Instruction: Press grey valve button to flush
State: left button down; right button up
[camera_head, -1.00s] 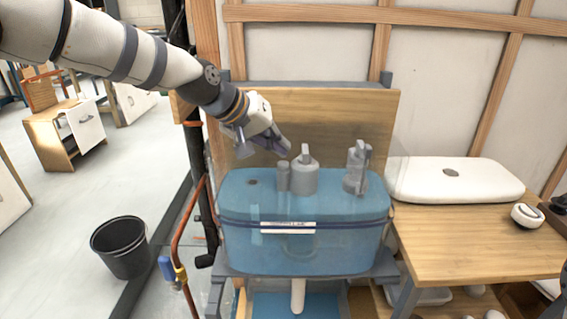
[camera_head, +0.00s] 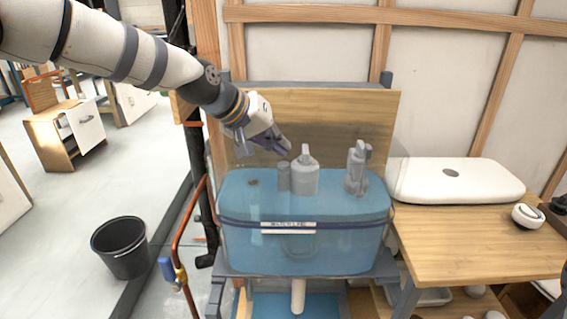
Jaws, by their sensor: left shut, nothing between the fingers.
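The grey flush valve (camera_head: 305,176) stands upright in the middle of the see-through cistern (camera_head: 300,247), with a narrow knob on its top and a shorter grey cylinder (camera_head: 283,177) beside it on the left. The cistern looks filled with blue water. A taller grey fitting (camera_head: 356,168) stands at its right side. My left gripper (camera_head: 285,148) is shut and empty. Its fingertips are just left of the valve's knob, close to it in the picture; whether they touch it I cannot tell. My right gripper is not in view.
A white cistern lid (camera_head: 456,180) lies on the wooden table (camera_head: 480,245) at the right. A wooden board stands behind the cistern. Copper and black pipes run along its left side. A black bucket (camera_head: 122,248) stands on the floor at the left.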

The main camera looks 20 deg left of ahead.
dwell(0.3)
pick_arm(q)
jog(key=shift+f, duration=0.4)
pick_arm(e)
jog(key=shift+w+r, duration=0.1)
pick_arm(q)
jog(key=shift+f, duration=0.65)
dwell(0.4)
jog(key=shift+r, duration=0.1)
jog(key=shift+r+p, duration=0.3)
jog(key=shift+r, duration=0.65)
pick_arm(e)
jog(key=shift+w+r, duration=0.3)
pick_arm(q)
jog(key=shift+r+p, duration=0.45)
jog(key=shift+r, duration=2.1)
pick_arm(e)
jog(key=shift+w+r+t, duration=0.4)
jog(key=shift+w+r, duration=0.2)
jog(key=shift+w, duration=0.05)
pick_arm(q)
jog(key=shift+f, duration=0.1)
